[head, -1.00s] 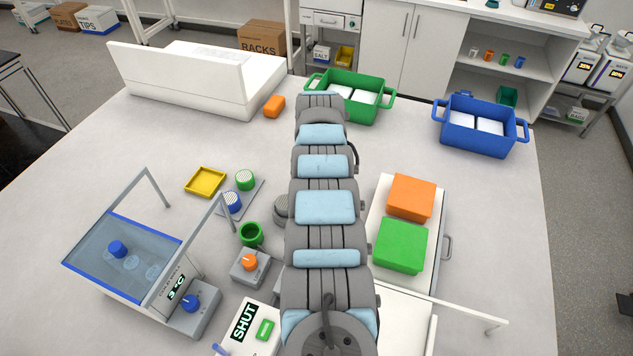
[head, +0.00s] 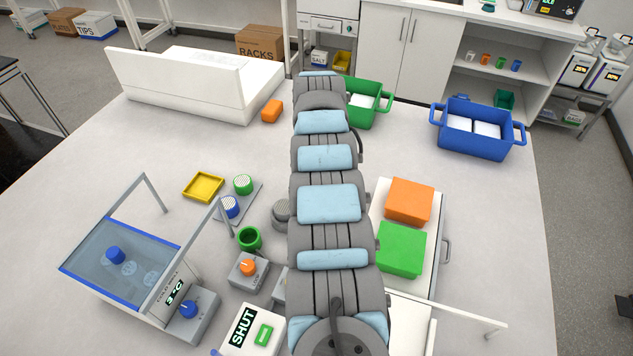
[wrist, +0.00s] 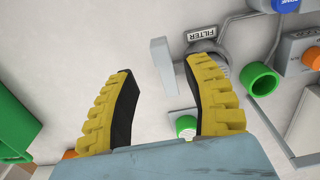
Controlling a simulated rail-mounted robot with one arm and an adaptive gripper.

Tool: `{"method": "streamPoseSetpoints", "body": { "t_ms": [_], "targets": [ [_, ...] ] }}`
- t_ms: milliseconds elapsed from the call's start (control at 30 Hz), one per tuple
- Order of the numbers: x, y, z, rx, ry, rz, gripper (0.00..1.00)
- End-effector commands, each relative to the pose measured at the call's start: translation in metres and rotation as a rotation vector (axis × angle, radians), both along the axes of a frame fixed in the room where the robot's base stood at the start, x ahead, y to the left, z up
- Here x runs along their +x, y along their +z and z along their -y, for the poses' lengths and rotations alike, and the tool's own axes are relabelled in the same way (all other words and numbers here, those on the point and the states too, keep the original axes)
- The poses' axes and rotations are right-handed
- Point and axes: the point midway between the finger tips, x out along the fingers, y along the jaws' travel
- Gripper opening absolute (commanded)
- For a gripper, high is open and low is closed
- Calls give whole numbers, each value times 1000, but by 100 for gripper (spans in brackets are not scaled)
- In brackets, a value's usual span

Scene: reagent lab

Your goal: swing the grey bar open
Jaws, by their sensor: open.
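My gripper (wrist: 157,68) shows in the wrist view, with two yellow fingers and black pads spread apart and nothing held between them. A light grey bar (wrist: 160,66) stands beyond the fingertips, in line with the gap between them. I cannot tell how near it is or whether a finger touches it. It is beside a round grey fitting (wrist: 207,50) labelled FILTER, partly hidden by the right finger. In the head view, my arm hides the gripper and the bar; only part of a grey round body (head: 281,212) shows at the arm's left edge.
In the head view, a cold bath (head: 122,265) is at left, orange and green blocks (head: 401,248) at right, and green (head: 366,105) and blue (head: 477,128) crates behind.

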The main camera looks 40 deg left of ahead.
Motion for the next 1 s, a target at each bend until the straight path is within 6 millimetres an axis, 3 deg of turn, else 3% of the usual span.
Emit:
{"method": "streamPoseSetpoints", "body": {
  "t_ms": [200, 333, 1000],
  "targets": [
    [1, 42, 0, -1, -1, 1, 50],
    [1, 58, 0, -1, -1, 1, 50],
    [1, 62, 0, 5, -4, 1, 50]
  ]
}}
